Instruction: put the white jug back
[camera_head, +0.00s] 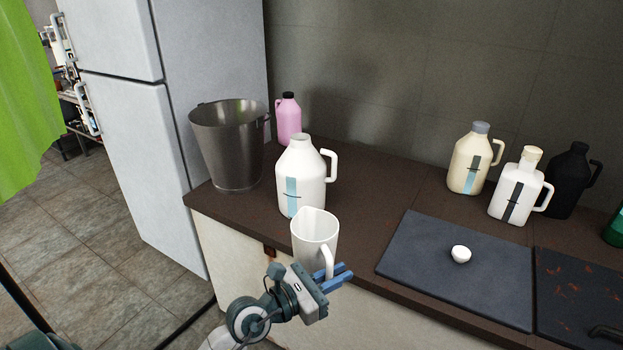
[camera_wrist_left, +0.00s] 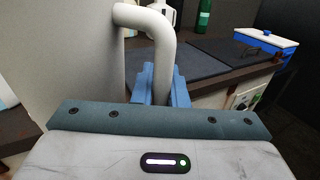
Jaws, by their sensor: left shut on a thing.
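The white jug (camera_head: 313,234), an open-topped pitcher with a spout, is upright at the counter's front edge, overlapping the edge in the head view. My left gripper (camera_head: 335,281) is shut on its handle. In the left wrist view the handle (camera_wrist_left: 162,50) runs down between the blue fingers (camera_wrist_left: 160,88), and the jug's wall (camera_wrist_left: 75,50) fills the left. Whether its base touches anything cannot be told. My right gripper is not in view.
A large white bottle (camera_head: 299,180) without a cap stands just behind the jug on the dark counter (camera_head: 370,190). A metal bucket (camera_head: 230,145) and pink bottle (camera_head: 288,120) stand behind. A dark mat (camera_head: 430,270) holds a white cap (camera_head: 461,254). Several bottles stand back right.

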